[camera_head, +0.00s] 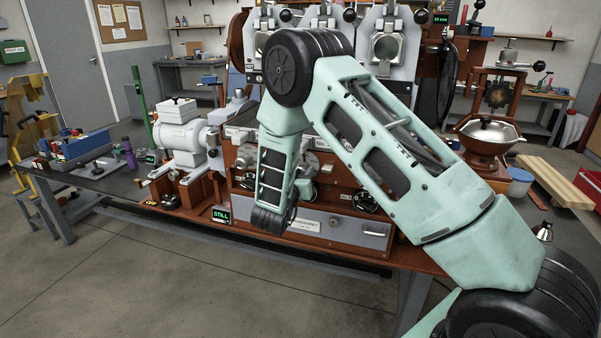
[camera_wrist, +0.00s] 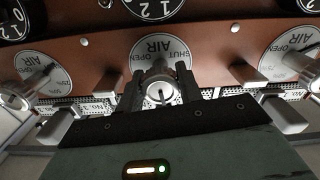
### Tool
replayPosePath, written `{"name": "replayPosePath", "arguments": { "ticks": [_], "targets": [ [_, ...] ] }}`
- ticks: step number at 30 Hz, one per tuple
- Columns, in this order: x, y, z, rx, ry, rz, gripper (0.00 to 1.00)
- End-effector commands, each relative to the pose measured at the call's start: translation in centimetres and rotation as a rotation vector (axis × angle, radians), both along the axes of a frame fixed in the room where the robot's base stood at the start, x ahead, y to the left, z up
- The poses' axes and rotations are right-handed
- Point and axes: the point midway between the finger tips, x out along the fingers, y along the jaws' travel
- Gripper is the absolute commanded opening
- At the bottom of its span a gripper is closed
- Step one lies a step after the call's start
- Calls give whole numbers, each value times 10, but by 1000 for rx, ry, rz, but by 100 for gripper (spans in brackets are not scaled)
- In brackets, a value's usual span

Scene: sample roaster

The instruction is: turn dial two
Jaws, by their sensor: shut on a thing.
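In the wrist view three round dials marked AIR sit in a row on the red-brown roaster panel. My gripper (camera_wrist: 159,90) is shut on the metal knob (camera_wrist: 160,94) of the middle dial (camera_wrist: 161,51), with one dark finger on each side. The knob's round end shows a dark slot between the fingers. The left dial (camera_wrist: 45,72) and the right dial (camera_wrist: 291,52) have their own knobs, clear of my fingers. A No.3 label shows below the left dial. In the head view my arm hides my gripper and the middle dial.
Grey metal levers (camera_wrist: 58,126) flank my gripper on both sides. Black numbered gauges sit above the dials. In the head view a small screen (camera_head: 221,214) reads STILL at the bench front. A drawer with a handle (camera_head: 374,234) lies low on the roaster. Open floor is in front.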

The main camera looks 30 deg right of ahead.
Motion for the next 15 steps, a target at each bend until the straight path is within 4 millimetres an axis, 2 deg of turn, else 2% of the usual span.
{"name": "replayPosePath", "arguments": {
  "ticks": [15],
  "targets": [
    [-1, 1, 2, -291, 372, 3, 13]
  ]
}}
